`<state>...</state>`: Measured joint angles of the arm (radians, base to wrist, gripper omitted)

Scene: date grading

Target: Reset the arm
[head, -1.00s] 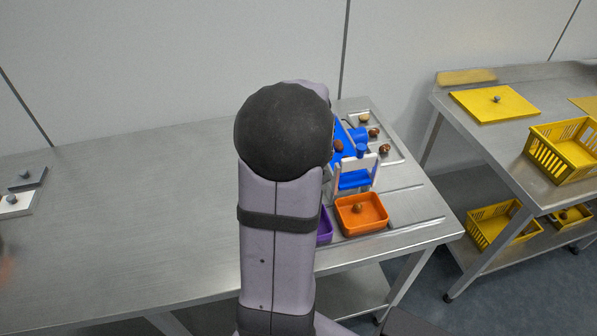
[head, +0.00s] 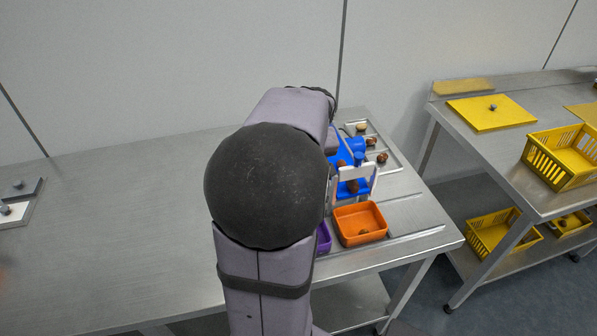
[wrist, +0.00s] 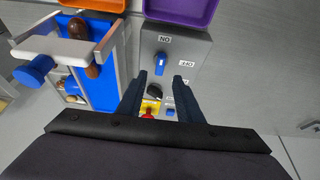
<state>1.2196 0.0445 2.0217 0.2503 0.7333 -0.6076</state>
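My gripper (wrist: 160,82) is open and empty in the wrist view, its two dark fingers apart above a grey control box (wrist: 196,50). The box has a blue rotary switch (wrist: 161,66) by ON and OFF labels; its white mark appears to face ON. A black knob (wrist: 154,91) and a red button on a yellow plate (wrist: 149,110) show between the fingers. In the head view my arm hides the gripper and box. The blue grading machine (head: 347,145) with a white gate (head: 345,173) stands right of my arm, with brown dates (head: 352,186) on it.
Several dates lie on a metal tray (head: 391,159) behind. A side table holds a yellow basket (head: 556,160). The bench's left middle (head: 120,220) is clear.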

